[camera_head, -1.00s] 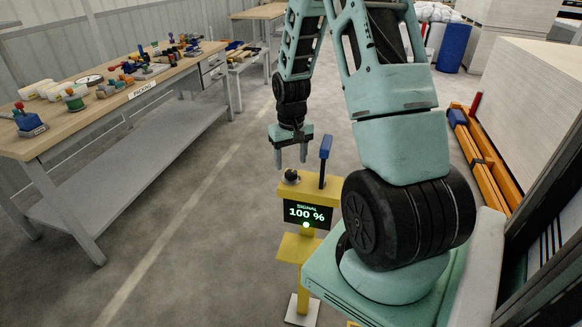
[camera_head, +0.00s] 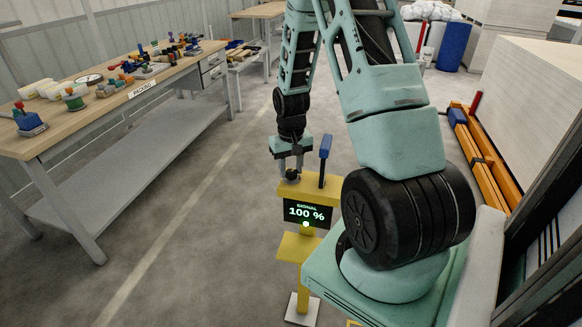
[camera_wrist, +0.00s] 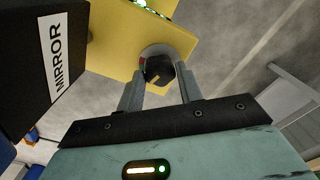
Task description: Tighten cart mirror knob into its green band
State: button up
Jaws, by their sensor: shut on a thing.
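The dark round mirror knob (camera_wrist: 158,70) sits on a grey round base on the yellow stand, with a yellowish pointer line on its face. In the head view the knob (camera_head: 292,174) is at the stand's top left. My gripper (camera_wrist: 160,86) is shut on the knob, one finger at each side; it also shows in the head view (camera_head: 291,170). A black block labelled MIRROR (camera_wrist: 40,60) stands beside the knob in the wrist view. The stand's screen (camera_head: 308,212) reads SIGNAL 100 %, with a lit green-white dot below.
A packing bench (camera_head: 120,105) with several small parts is at the left. Orange beams (camera_head: 480,155) lie at the right. The floor between bench and stand is clear.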

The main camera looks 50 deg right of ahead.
aim_at(291, 171)
jog(key=m, duration=0.4)
jog(key=shift+m, duration=0.4)
jog(key=o, duration=1)
notch_tip(291, 171, up, 18)
jog(key=shift+f, duration=0.25)
